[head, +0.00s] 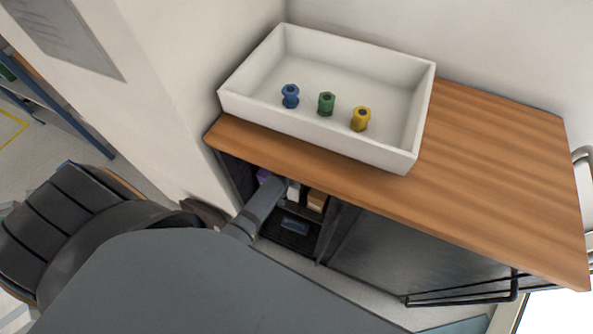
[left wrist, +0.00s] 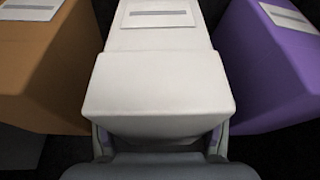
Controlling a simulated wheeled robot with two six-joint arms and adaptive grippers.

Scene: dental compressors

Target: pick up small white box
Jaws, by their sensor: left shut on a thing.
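The small white box (left wrist: 158,85) fills the middle of the left wrist view, its near face toward the camera and a grey-striped label on top. My left gripper (left wrist: 160,145) is shut on it, with a finger at each lower side of the near end. In the head view my left arm reaches into the open compartment under the wooden top, where a little of the white box (head: 293,189) shows. The gripper's fingers are mostly hidden there. My right gripper is in neither view.
A brown box (left wrist: 45,65) and a purple box (left wrist: 270,65) flank the white box closely. A dark blue item (head: 294,225) lies lower in the compartment. Above, the wooden top (head: 500,150) bears a white tray (head: 390,158) with blue, green and yellow fittings.

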